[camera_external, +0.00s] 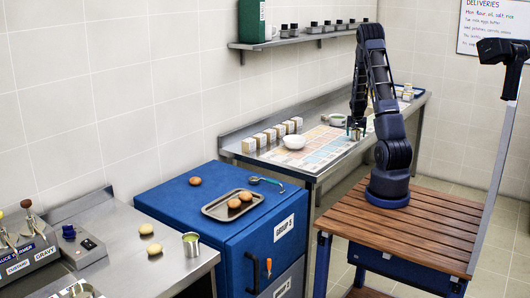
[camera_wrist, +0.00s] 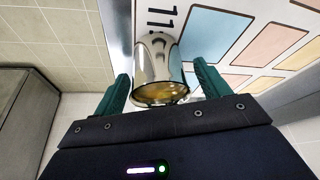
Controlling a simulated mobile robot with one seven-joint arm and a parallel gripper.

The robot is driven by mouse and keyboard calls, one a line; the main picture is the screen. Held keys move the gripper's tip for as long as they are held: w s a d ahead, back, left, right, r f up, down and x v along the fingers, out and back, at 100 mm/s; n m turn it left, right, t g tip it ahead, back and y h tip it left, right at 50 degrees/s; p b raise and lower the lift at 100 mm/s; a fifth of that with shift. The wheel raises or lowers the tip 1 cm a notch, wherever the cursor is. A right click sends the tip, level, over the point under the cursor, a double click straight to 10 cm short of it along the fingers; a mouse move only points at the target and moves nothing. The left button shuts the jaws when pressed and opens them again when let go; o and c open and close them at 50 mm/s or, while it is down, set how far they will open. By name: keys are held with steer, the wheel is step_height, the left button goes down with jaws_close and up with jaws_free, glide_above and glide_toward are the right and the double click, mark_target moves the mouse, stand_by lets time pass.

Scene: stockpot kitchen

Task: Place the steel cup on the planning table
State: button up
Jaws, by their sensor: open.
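A shiny steel cup (camera_wrist: 158,65) is between the two fingers of my gripper (camera_wrist: 162,88) in the wrist view, with yellow-brown showing inside its rim. The fingers are open, with a gap on either side of the cup. In the external view, my gripper (camera_external: 357,122) is low over the near edge of the planning table (camera_external: 321,167), and the cup (camera_external: 356,134) shows just below it. The cup appears to stand on the table's coloured chart (camera_external: 318,146); contact at its base is not clear.
Another metal cup (camera_external: 191,245) stands on the left counter.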

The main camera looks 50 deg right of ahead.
steer(key=v, duration=1.2)
steer(key=w+a+r+n+t+y, duration=0.1)
steer(key=a+r+n, duration=0.1)
steer(key=a+r, duration=0.5)
steer(key=w+a+r+n, duration=0.1)
steer(key=a+r+n, duration=0.15)
steer(key=a, duration=0.85)
steer(key=w+a+r+n+t+y, duration=0.1)
steer(key=a+r, duration=0.4)
steer(key=a, duration=0.4)
steer(key=s+a+r+n+y, duration=0.1)
steer(key=s+a+r+n, duration=0.2)
steer(key=s+a, duration=0.5)
steer(key=s+a+r+n+y, duration=0.1)
steer(key=s+a+r+n, duration=0.2)
steer(key=s+a, duration=0.6)
steer(key=a+n, duration=0.2)
steer(key=a, duration=0.3)
steer(key=shift+s+a+t, duration=0.2)
steer(key=shift+a+t, duration=0.1)
steer(key=shift+t, duration=0.1)
